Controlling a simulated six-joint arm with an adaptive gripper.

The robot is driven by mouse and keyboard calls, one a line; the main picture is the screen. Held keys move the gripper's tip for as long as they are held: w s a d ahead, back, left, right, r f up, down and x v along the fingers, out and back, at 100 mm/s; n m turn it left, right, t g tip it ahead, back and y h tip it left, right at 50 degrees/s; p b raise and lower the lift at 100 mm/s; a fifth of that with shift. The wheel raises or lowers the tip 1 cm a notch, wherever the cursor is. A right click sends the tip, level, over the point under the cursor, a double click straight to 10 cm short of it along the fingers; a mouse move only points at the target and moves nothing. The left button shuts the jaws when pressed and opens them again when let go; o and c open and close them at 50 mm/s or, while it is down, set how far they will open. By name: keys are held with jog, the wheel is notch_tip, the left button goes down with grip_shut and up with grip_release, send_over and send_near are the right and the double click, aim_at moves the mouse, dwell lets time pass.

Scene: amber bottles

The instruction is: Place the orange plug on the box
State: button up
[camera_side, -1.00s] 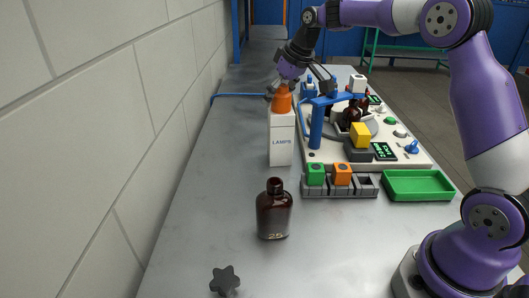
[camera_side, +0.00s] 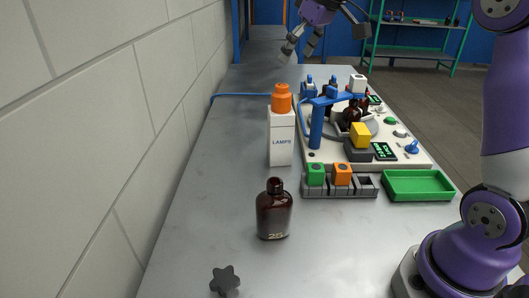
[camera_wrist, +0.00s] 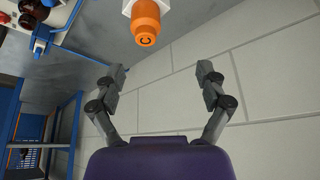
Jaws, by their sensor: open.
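The orange plug (camera_side: 282,98) stands upright on top of the white box (camera_side: 281,140) marked LAMPS. In the wrist view the plug (camera_wrist: 145,22) shows at the top, with a small part of the white box (camera_wrist: 130,6) behind it. My gripper (camera_side: 299,55) is above and beyond the box in the side view, apart from the plug. In the wrist view its two fingers (camera_wrist: 161,74) are spread wide with nothing between them.
A brown bottle (camera_side: 274,212) and a dark star-shaped knob (camera_side: 225,281) stand in front of the box. To the right are a grey rack (camera_side: 340,190) with green and orange blocks, a green tray (camera_side: 418,186) and a white machine base (camera_side: 405,157). A wall runs along the left.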

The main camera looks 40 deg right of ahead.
jog(key=s+a+f, duration=0.2)
jog(key=s+a, duration=0.5)
jog(key=s, duration=0.2)
jog(key=s+f+m, duration=0.1)
jog(key=s+f, duration=0.7)
jog(key=s, duration=0.1)
jog(key=shift+s+a+t+h, duration=0.3)
jog(key=shift+s, duration=0.1)
